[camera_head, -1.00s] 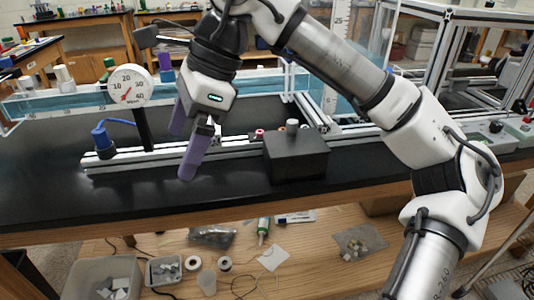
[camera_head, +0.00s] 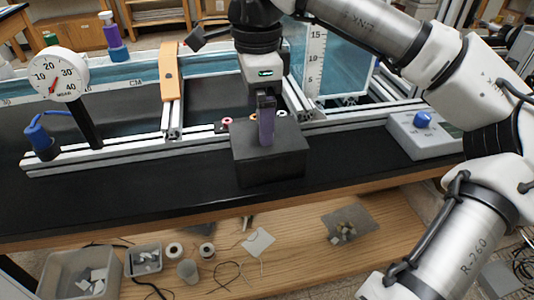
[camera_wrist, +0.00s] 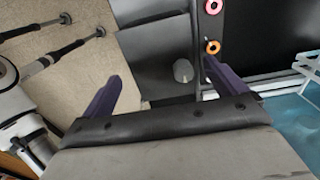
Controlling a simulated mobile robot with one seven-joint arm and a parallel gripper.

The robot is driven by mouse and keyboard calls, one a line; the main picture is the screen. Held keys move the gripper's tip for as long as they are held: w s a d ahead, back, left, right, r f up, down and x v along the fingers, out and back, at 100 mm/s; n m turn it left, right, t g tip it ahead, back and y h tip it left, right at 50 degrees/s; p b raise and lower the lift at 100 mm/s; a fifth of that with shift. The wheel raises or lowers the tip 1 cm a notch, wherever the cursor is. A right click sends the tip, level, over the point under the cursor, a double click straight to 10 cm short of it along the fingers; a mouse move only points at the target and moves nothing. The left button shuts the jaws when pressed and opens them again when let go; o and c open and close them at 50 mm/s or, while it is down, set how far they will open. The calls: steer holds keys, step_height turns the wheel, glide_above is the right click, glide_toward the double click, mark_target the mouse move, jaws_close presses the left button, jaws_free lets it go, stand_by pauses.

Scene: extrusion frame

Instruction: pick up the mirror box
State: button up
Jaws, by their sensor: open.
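The mirror box, seen as a dark box (camera_head: 285,166), stands on the black bench at the front of the metal rail. In the wrist view the box (camera_wrist: 157,62) lies between and beyond my fingers, with a grey knob (camera_wrist: 183,71) on it. My gripper (camera_head: 266,138) points down over the box, and its purple finger overlaps the box in the head view. In the wrist view the two purple fingers of my gripper (camera_wrist: 162,70) are apart with nothing held between them. The knob is hidden behind the gripper in the head view. I cannot tell whether a finger touches the box.
A metal rail (camera_head: 110,156) runs behind the box, with a round dial gauge (camera_head: 58,75) at the left. A grey control box with a blue knob (camera_head: 425,135) stands at the right. Bins and loose parts lie on the lower wooden shelf (camera_head: 300,245). The bench left of the box is clear.

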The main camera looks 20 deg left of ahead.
mark_target(267, 152)
steer(key=shift+w+d+f+p, duration=0.1)
steer(key=shift+d+f+p, duration=0.05)
steer(key=shift+f, duration=1.4)
steer(key=shift+w+d+f+p, duration=0.1)
steer(key=shift+f+p, duration=0.05)
steer(key=shift+f, duration=1.4)
steer(key=shift+c, duration=0.3)
steer(key=c, duration=0.9)
steer(key=shift+c, duration=0.7)
steer(key=shift+r, duration=0.15)
